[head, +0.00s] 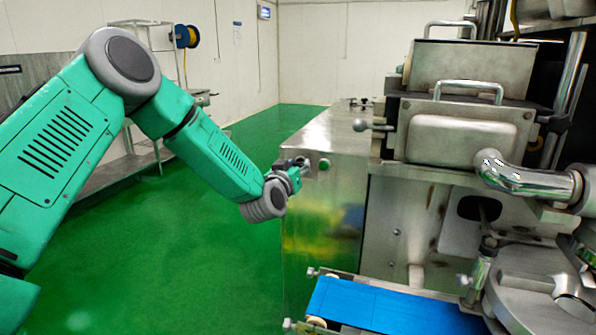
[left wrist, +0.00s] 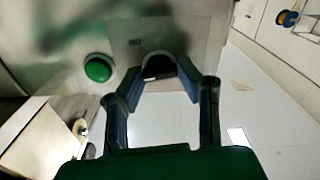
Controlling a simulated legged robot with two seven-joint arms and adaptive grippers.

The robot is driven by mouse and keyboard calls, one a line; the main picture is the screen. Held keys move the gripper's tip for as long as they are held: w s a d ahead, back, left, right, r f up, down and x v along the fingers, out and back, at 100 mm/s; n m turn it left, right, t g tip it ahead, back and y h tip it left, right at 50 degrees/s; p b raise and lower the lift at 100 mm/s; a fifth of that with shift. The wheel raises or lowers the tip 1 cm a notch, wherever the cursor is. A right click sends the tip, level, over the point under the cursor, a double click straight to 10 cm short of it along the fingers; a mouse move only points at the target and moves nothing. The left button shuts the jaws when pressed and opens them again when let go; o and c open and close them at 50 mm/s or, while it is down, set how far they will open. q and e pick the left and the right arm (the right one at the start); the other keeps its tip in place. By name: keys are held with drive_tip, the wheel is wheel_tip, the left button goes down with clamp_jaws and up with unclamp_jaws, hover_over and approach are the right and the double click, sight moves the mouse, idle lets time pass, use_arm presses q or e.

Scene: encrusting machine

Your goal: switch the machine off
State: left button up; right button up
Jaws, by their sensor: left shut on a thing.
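The machine (head: 335,205) is a steel cabinet with metal hoppers above, on the right of the head view. A green button (head: 324,164) sits on its upper front corner; it also shows in the left wrist view (left wrist: 98,68). My left gripper (head: 293,173) reaches the cabinet just left of this button. In the left wrist view its fingers (left wrist: 160,82) close around a dark switch (left wrist: 158,66) on the panel beside the green button. The fingers hide most of the switch, so its turned position cannot be told. My right gripper is not in view.
A blue conveyor belt (head: 390,308) juts out low at the front of the machine. A bent steel pipe (head: 525,181) and a round metal part (head: 535,285) stand on the right. A steel table (head: 100,178) stands along the left wall. Green floor between is clear.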

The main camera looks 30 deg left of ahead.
use_arm(q)
drive_tip(key=shift+s+f+n+b, duration=0.1)
drive_tip(key=shift+f+n+b, duration=0.2)
drive_tip(key=shift+n+b, duration=0.8)
drive_tip(key=shift+s+f+n+b, duration=0.1)
drive_tip(key=shift+f+n+b, duration=0.2)
drive_tip(key=shift+n, duration=1.5)
drive_tip(key=shift+r, duration=0.1)
drive_tip(key=o, duration=1.1)
drive_tip(key=shift+w, duration=0.1)
drive_tip(key=shift+o, duration=0.2)
drive_tip(key=shift+w+a, duration=0.1)
drive_tip(key=shift+w, duration=0.1)
drive_tip(key=shift+r, duration=0.15)
